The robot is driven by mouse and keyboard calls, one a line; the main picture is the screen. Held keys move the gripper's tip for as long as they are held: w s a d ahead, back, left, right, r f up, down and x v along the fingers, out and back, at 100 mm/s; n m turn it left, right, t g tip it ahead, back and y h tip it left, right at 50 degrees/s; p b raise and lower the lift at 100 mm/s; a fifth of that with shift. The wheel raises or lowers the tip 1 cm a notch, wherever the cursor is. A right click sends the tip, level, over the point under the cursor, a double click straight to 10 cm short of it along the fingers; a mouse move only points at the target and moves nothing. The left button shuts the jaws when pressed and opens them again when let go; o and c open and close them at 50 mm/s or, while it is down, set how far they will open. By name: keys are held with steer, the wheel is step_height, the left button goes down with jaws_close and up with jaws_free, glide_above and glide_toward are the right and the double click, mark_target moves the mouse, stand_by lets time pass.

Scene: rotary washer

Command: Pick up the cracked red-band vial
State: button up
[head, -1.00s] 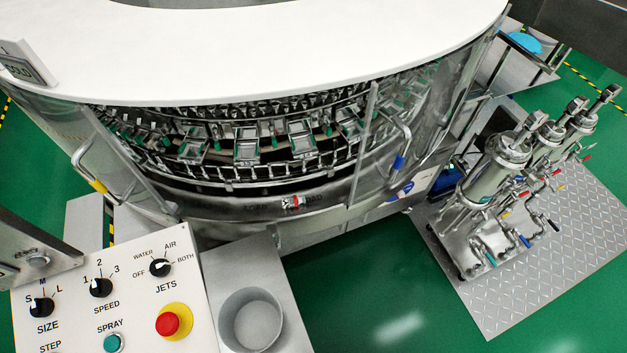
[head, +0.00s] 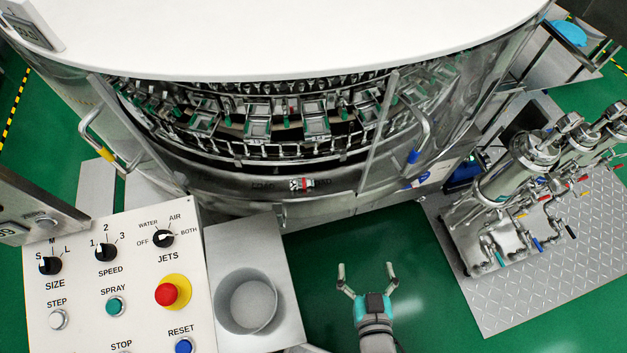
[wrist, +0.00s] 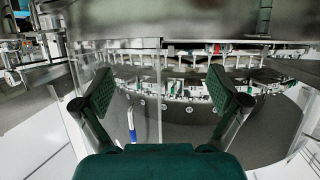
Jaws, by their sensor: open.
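The red-band vial (head: 301,184) lies on its side on the curved steel ledge at the front of the rotary washer, below the carousel opening. It looks small and pale with a red band; a crack is too fine to make out. My gripper (head: 367,272) is open and empty in the head view, over the green floor, below and right of the vial and well apart from it. In the wrist view my gripper (wrist: 166,98) shows two spread green-padded fingers with nothing between them. A small red spot shows near the top there; I cannot tell if it is the vial.
Clear door panels with handles (head: 420,140) flank the washer opening (head: 290,130). A control panel (head: 115,270) and a grey round bin (head: 247,300) stand at left. Steel filter housings (head: 520,165) stand on a plate at right. Green floor lies open between.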

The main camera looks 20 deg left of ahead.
steer(key=w+a+r+y, duration=0.1)
steer(key=w+a, duration=0.4)
steer(key=a, duration=0.5)
glide_toward(302, 185)
steer(key=w, duration=0.1)
steer(key=shift+n+g, duration=0.3)
steer(key=shift+n, duration=0.1)
steer(key=x, duration=0.5)
steer(key=shift+w+d+r, duration=0.1)
steer(key=shift+w+d, duration=0.05)
steer(key=shift+a+x, duration=0.15)
steer(key=shift+x, duration=1.2)
steer(key=shift+a+x, duration=0.2)
steer(key=shift+x, duration=1.1)
steer(key=shift+s, duration=0.2)
steer(key=c, duration=0.9)
